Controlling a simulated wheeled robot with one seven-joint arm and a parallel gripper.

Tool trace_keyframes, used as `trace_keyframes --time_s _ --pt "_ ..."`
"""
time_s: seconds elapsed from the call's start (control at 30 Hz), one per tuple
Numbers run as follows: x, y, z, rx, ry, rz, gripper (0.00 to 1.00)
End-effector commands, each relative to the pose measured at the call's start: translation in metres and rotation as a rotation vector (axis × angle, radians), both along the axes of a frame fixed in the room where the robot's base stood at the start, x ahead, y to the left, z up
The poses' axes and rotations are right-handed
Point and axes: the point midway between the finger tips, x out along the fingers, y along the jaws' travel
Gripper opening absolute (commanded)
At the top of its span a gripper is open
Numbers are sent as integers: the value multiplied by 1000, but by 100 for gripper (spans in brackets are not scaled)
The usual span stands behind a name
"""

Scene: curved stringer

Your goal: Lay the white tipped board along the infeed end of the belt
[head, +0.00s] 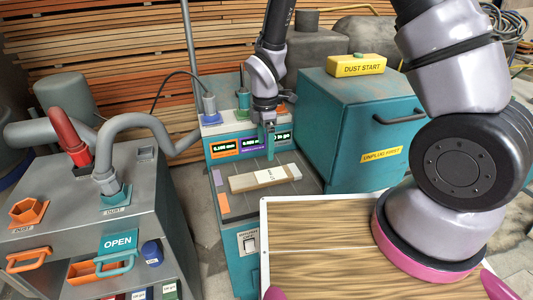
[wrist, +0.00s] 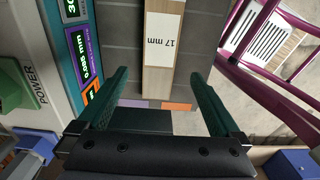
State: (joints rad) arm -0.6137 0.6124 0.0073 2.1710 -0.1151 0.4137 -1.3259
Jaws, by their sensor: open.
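A pale wooden board (head: 265,178) with a white label lies flat on the dark grey belt (head: 308,184) of the teal machine. In the wrist view the board (wrist: 157,82) runs up out of the picture and its label reads 17 mm. I cannot make out a white tip on it. My gripper (head: 269,147) points down over the machine, by the displays. In the wrist view my gripper (wrist: 158,74) is open, its two teal fingers apart on either side of the board's near end, touching neither side. The board's far end is out of the wrist view.
Purple (head: 218,177) and orange (head: 223,202) patches line the belt's left end. A display panel (head: 248,143) stands behind the belt. A teal cabinet (head: 350,125) with a yellow DUST START box (head: 356,65) is at right. A grey bench (head: 60,190) with dust hoses is at left.

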Motion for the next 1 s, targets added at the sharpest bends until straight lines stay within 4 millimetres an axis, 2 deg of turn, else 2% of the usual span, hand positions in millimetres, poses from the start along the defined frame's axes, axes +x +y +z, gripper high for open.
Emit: trace_keyframes --time_s 0.27,0.37,0.47,0.5,0.67,0.87,1.0 --pt "1 -2 10 2 -4 -14 100" --pt "8 -10 31 19 -22 -95 100" --pt "18 -27 72 56 -56 -260 100" --pt "22 -37 93 75 -72 -347 100" --pt "24 -82 174 167 -123 -715 100" --pt "2 -137 257 303 -166 -1149 100" --pt "-28 -172 305 422 -180 -1453 100"
